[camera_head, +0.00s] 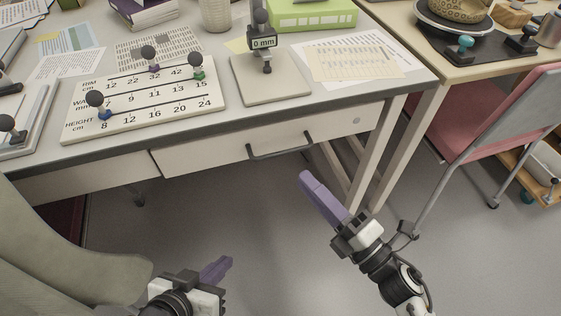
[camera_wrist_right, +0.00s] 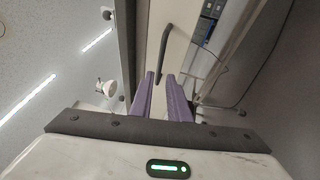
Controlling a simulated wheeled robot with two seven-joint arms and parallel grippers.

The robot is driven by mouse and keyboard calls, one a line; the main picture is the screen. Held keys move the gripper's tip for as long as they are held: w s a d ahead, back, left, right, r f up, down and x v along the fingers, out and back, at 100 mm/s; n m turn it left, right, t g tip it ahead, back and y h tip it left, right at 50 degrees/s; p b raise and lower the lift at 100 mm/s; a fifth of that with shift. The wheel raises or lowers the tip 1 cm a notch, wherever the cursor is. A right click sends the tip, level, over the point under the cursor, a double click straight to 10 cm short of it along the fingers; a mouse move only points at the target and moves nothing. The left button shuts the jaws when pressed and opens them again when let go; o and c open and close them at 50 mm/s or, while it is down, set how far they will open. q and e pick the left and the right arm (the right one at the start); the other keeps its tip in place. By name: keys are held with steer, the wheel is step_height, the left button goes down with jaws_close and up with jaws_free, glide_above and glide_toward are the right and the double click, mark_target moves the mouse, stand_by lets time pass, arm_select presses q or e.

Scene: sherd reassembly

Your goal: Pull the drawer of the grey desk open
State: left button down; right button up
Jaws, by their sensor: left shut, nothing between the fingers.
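The grey desk (camera_head: 215,125) stands in front of me, with its pale drawer (camera_head: 215,147) under the top. The drawer front looks flush and shut. Its dark bar handle (camera_head: 280,151) also shows in the right wrist view (camera_wrist_right: 164,48), ahead of and in line with the gap between the fingers. My right gripper (camera_head: 304,175) is open, its purple fingers (camera_wrist_right: 160,76) apart and empty. It is just below and to the right of the handle in the head view, and appears not to touch it. My left gripper (camera_head: 226,262) is shut and empty, low in front of the desk.
On the desk top are a numbered board (camera_head: 145,105) with dark-knobbed pegs, a gauge stand (camera_head: 270,85), papers (camera_head: 355,60) and a green box (camera_head: 312,14). A pink chair (camera_head: 500,110) and a wooden table (camera_head: 475,68) stand to the right. The floor before the drawer is clear.

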mark_target(281, 153)
steer(key=x, duration=0.9)
steer(key=shift+w+a+r+b, duration=0.15)
steer(key=shift+w+a+b, duration=0.05)
steer(key=shift+w+b, duration=0.1)
jaws_close()
stand_by(1.0)
